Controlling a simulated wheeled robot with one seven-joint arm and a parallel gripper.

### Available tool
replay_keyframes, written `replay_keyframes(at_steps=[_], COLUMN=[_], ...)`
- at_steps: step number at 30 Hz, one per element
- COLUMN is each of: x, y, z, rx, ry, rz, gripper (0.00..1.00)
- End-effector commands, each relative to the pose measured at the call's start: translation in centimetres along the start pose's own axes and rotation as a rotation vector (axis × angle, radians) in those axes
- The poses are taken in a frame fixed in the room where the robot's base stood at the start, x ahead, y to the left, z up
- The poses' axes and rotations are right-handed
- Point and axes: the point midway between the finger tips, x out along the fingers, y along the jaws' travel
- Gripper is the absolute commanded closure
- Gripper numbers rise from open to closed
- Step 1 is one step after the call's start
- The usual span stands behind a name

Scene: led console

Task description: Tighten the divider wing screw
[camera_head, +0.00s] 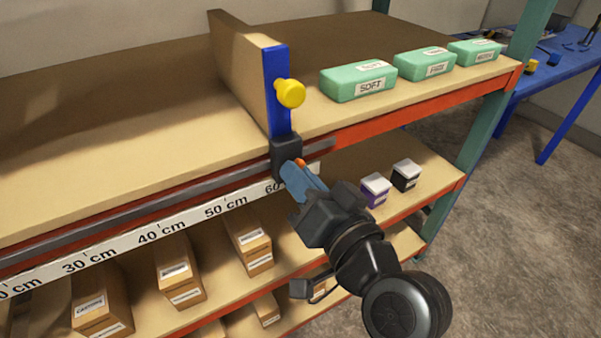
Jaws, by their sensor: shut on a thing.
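The divider (246,75) is an upright tan board with a blue front edge, standing on the top shelf. A yellow knob (290,93) sticks out of its blue edge. At its foot a black clamp block (286,158) sits on the grey rail along the shelf front, near the 60 cm mark. The fingers hide most of the piece.
Green boxes (358,82), one marked SOFT, stand on the top shelf right of the divider. A scale strip (160,231) runs along the shelf front. Cardboard boxes (249,241) and small purple (375,190) and black (405,175) boxes stand lower. The top shelf left of the divider is clear.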

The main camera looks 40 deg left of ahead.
Motion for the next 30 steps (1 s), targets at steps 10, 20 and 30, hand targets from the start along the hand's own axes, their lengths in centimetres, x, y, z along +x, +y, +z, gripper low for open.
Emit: replay_keyframes(at_steps=[10, 20, 30], x=[-0.17, -0.12, -0.12], y=[0.37, 0.27, 0.11], z=[-0.09, -0.08, -0.04], rx=[0.015, 0.014, 0.013], ry=[0.003, 0.003, 0.002], rz=[0.007, 0.005, 0.002], gripper=[1.00, 0.70, 0.61])
